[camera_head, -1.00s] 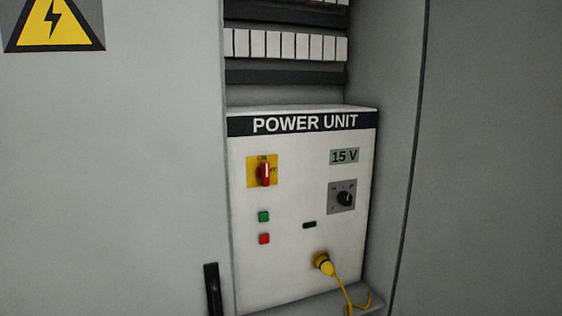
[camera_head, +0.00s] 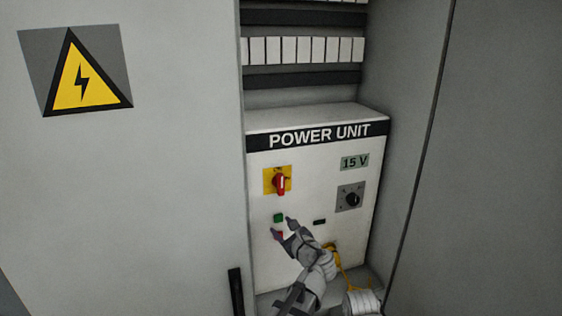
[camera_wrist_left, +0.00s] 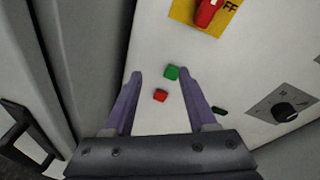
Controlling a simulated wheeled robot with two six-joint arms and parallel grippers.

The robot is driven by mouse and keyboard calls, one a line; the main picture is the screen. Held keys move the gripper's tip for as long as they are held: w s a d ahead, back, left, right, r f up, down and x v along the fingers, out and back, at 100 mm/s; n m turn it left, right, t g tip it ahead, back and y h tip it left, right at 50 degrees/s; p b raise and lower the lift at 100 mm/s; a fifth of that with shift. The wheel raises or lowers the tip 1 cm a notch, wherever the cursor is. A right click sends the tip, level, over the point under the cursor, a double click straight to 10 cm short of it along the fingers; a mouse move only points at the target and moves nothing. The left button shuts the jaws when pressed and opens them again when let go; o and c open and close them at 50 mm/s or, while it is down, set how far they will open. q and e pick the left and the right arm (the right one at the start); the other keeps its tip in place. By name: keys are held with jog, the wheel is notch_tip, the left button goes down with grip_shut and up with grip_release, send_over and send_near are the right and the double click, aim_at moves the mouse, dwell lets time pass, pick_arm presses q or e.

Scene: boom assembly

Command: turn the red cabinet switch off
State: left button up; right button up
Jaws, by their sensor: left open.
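The red cabinet switch (camera_head: 281,184) is on a yellow plate at the upper left of the white power unit (camera_head: 262,239). Its handle stands about upright, with lettering above it and to its right partly hidden or too small. In the left wrist view the red switch (camera_wrist_left: 207,12) is at the top edge, partly cut off, with "FF" beside it. My left gripper (camera_head: 283,228) is open and empty, below the switch in front of the green and red buttons. The left wrist view shows its two fingers (camera_wrist_left: 163,75) apart, either side of the buttons. My right gripper is not in view.
A green button (camera_wrist_left: 171,72) and a red button (camera_wrist_left: 160,96) lie between my left fingers in the picture. A black dial (camera_head: 352,198) and a "15 V" display (camera_head: 355,162) are to the right. A yellow cable (camera_head: 341,262) hangs low. Cabinet walls flank the unit.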

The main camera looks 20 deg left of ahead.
aim_at(282, 184)
pick_arm(q)
jog(key=w+d+r+m+t+p, duration=0.1)
jog(key=w+r+m+t+p, duration=0.25)
jog(key=r+m, duration=0.45)
jog(key=shift+w+a+r+n+g, duration=0.1)
jog(key=shift+w+a+r+n, duration=0.25)
jog(key=shift+w+a, duration=0.6)
jog(key=shift+w+a+r+n+g, duration=0.1)
jog(key=shift+w+a+r+n, duration=0.3)
jog(key=shift+w, duration=0.85)
jog(key=shift+w+a+r+n+g, duration=0.1)
jog(key=shift+w+a+n, duration=0.15)
jog(key=shift+w+a, duration=0.75)
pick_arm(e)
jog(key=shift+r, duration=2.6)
pick_arm(q)
jog(key=shift+w+d, duration=0.1)
jog(key=shift+d, duration=0.05)
jog(key=shift+c, duration=0.2)
grip_shut()
